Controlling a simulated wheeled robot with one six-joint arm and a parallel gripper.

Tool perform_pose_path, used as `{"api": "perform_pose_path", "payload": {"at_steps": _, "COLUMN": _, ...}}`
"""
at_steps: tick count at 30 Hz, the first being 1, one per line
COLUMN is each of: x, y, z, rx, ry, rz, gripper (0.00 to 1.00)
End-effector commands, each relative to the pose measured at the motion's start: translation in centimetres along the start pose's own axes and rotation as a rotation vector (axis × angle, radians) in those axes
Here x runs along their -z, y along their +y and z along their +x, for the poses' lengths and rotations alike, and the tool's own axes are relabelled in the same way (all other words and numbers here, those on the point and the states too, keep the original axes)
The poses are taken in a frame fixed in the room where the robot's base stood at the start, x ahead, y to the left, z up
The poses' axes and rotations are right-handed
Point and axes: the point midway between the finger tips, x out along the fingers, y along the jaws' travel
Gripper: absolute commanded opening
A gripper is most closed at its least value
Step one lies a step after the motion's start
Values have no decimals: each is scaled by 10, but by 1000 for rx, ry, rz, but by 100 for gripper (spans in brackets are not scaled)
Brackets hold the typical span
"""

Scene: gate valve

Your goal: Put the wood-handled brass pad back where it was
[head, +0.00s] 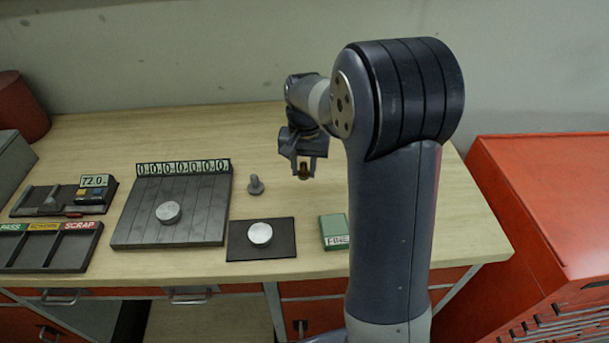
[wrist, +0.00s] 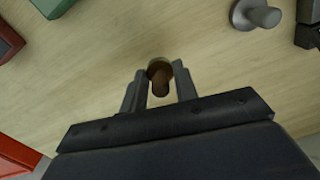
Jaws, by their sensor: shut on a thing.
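My gripper (head: 304,164) is over the back middle of the wooden bench, its fingers pointing down. It is shut on the wood-handled brass pad (head: 304,173), which shows as a small brown and brassy piece between the fingertips. In the wrist view, my gripper (wrist: 160,84) has a finger on each side of the pad (wrist: 159,74), with the brown handle towards the camera and a brassy rim behind it. The pad's underside is hidden, and I cannot tell its exact height above the bench.
A grey metal knob-like piece (head: 255,185) stands left of my gripper. In front are a dark plate (head: 283,248) with a silver disc (head: 260,233) and a green block (head: 333,228). A larger grooved plate (head: 200,195) lies left. Bare bench (head: 240,125) lies behind.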

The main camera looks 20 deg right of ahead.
Motion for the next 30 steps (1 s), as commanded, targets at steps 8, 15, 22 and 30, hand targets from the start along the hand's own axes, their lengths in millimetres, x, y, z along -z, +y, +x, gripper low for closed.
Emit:
{"api": "perform_pose_path", "payload": {"at_steps": 8, "x": 0, "y": 1, "z": 32, "rx": -1, "ry": -2, "rz": 0, "gripper": 7}}
{"api": "perform_pose_path", "payload": {"at_steps": 15, "x": 0, "y": 1, "z": 33, "rx": 0, "ry": -1, "rz": 0, "gripper": 7}}
{"api": "perform_pose_path", "payload": {"at_steps": 22, "x": 0, "y": 1, "z": 36, "rx": 0, "ry": -1, "rz": 0, "gripper": 36}}
{"api": "perform_pose_path", "payload": {"at_steps": 30, "x": 0, "y": 1, "z": 36, "rx": 0, "ry": -1, "rz": 0, "gripper": 50}}
